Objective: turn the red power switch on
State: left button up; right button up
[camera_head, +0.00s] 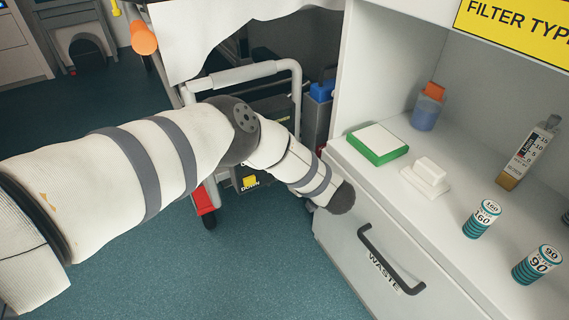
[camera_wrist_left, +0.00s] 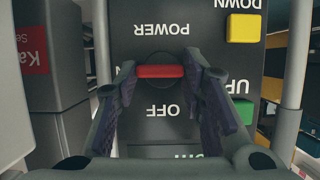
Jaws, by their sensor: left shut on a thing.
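The red power switch (camera_wrist_left: 158,71) shows in the left wrist view as a red bar lying level across a dark round base on a dark panel (camera_wrist_left: 215,30). The panel appears upside down, with POWER above the bar and OFF below it. My left gripper (camera_wrist_left: 161,75) has one finger at each end of the bar and is shut on it. In the head view my left arm (camera_head: 165,165) reaches across to the cart; the gripper and the switch are hidden there. My right gripper is in neither view.
The panel also has a yellow DOWN button (camera_wrist_left: 244,28) and a green UP button (camera_wrist_left: 243,111). Upright rails (camera_wrist_left: 298,50) flank it. At the right in the head view stands a white cabinet with a WASTE drawer handle (camera_head: 388,262), a green-edged box (camera_head: 378,144) and filter stacks (camera_head: 481,219).

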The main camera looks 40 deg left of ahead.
pick_arm(q)
jog(key=shift+d, duration=0.1)
jog(key=o, duration=1.1)
jog(key=shift+o, duration=0.2)
jog(key=v, duration=1.2)
